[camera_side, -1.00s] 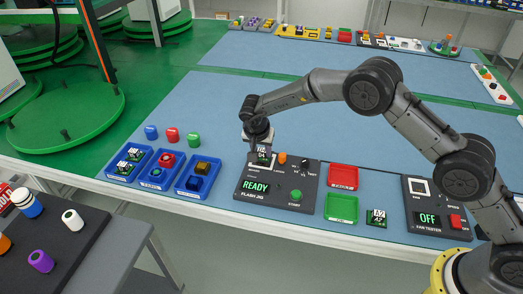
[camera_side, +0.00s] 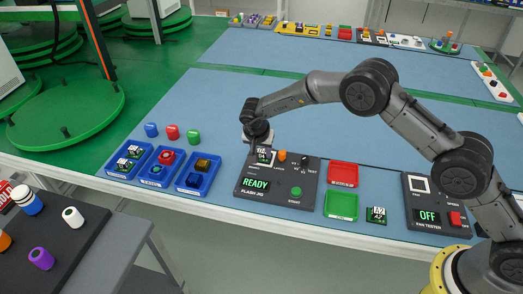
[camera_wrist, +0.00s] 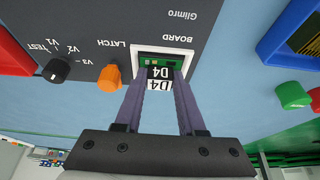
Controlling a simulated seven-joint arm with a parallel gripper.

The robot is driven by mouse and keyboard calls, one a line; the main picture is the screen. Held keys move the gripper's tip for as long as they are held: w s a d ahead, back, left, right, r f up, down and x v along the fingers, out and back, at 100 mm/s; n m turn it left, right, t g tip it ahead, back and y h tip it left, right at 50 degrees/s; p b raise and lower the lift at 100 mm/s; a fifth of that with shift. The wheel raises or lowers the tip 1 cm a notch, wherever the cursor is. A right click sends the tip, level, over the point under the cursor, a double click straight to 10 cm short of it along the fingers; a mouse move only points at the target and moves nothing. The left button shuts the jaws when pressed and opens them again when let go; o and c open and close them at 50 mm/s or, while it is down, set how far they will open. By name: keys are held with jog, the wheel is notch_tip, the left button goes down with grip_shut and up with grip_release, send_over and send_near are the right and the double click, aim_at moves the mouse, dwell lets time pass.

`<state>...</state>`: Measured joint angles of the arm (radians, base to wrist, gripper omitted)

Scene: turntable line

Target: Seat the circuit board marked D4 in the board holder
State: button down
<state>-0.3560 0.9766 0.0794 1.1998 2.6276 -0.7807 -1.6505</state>
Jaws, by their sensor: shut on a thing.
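The circuit board marked D4 (camera_wrist: 160,73) is between the two fingers of my gripper (camera_wrist: 157,84), which is shut on it. Its black and white D4 labels face the wrist camera. The board holder (camera_wrist: 190,53) is a white-framed recess marked BOARD on the dark flash jig. The board overlaps the holder's opening in the wrist view; I cannot tell whether it sits fully down. In the side view my gripper (camera_side: 258,148) is over the holder at the jig's back left, with the D4 board (camera_side: 264,156) below it.
Beside the holder are an orange latch knob (camera_wrist: 109,78) and a black selector knob (camera_wrist: 57,69). Blue bins (camera_side: 198,176) stand left; red (camera_side: 343,175) and green (camera_side: 341,205) trays stand right, with another board (camera_side: 376,215).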

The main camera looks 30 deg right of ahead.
jog(key=shift+c, duration=2.1)
grip_release()
jog(key=v, duration=1.4)
jog(key=shift+f, duration=0.1)
